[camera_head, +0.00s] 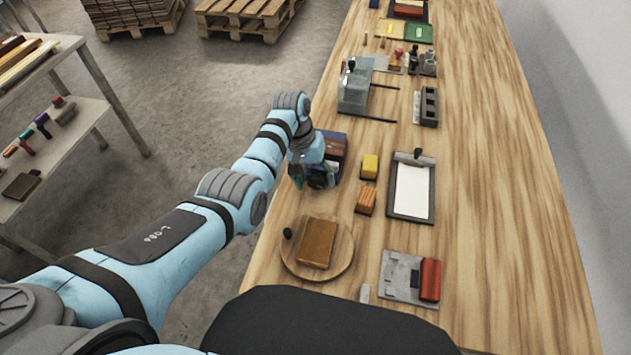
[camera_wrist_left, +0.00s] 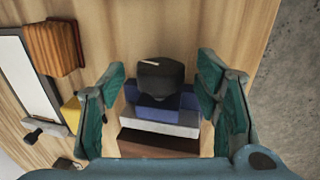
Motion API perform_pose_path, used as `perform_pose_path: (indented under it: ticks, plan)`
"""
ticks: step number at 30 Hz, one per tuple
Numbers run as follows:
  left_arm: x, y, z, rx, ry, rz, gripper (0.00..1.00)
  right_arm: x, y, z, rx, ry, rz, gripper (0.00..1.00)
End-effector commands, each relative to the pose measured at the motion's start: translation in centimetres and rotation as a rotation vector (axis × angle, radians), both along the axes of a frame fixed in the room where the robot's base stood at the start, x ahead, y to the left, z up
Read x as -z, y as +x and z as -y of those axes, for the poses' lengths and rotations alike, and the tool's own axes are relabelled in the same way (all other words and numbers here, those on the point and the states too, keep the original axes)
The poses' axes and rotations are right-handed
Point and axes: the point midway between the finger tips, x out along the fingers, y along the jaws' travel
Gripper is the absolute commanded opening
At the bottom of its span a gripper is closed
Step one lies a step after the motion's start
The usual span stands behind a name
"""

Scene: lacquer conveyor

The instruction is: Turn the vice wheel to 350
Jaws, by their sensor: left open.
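The vice (camera_head: 334,145) stands at the left edge of the wooden bench, partly hidden by my left gripper in the head view. In the left wrist view the vice (camera_wrist_left: 160,119) shows blue, grey and brown parts. Its dark wheel (camera_wrist_left: 161,78) faces the camera, with a short white mark near its upper edge. My left gripper (camera_head: 318,178) is at the near end of the vice. In the left wrist view the left gripper (camera_wrist_left: 163,66) is open, its green fingers on either side of the wheel with gaps showing. My right gripper is in neither view.
A yellow block (camera_head: 370,166), an orange-brown block (camera_head: 366,201) and a clipboard-like tray (camera_head: 425,210) lie right of the vice. A round board (camera_head: 340,256) with a brown block is nearer. Beyond stands a grey fixture with rods (camera_head: 355,92). The bench's right side is clear.

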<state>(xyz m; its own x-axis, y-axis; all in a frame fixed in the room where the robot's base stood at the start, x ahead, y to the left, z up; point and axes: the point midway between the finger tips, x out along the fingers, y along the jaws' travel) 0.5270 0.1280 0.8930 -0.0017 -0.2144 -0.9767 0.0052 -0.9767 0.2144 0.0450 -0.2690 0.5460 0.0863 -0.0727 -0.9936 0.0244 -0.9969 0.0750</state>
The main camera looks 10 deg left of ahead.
Motion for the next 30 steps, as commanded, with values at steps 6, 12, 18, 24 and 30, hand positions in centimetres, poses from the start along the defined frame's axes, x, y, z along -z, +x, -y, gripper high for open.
perform_pose_path:
  ticks: [6, 12, 18, 24, 30]
  plan:
    - [0.4, 0.0, 0.2, 0.002, 0.0, 0.001, 0.57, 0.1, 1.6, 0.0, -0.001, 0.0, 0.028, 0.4]
    - [0.4, 0.0, 0.2, 0.001, 0.0, 0.001, 0.43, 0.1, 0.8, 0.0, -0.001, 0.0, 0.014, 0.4]
    - [0.4, 0.0, 0.2, 0.001, 0.0, 0.001, 0.11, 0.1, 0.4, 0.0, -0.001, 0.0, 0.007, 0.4]
    - [0.4, 0.1, 0.2, 0.001, 0.009, 0.002, 0.09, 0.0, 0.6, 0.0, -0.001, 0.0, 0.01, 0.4]
    - [0.3, 0.1, 0.3, 0.003, 0.065, 0.002, 0.09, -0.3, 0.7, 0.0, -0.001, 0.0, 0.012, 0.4]
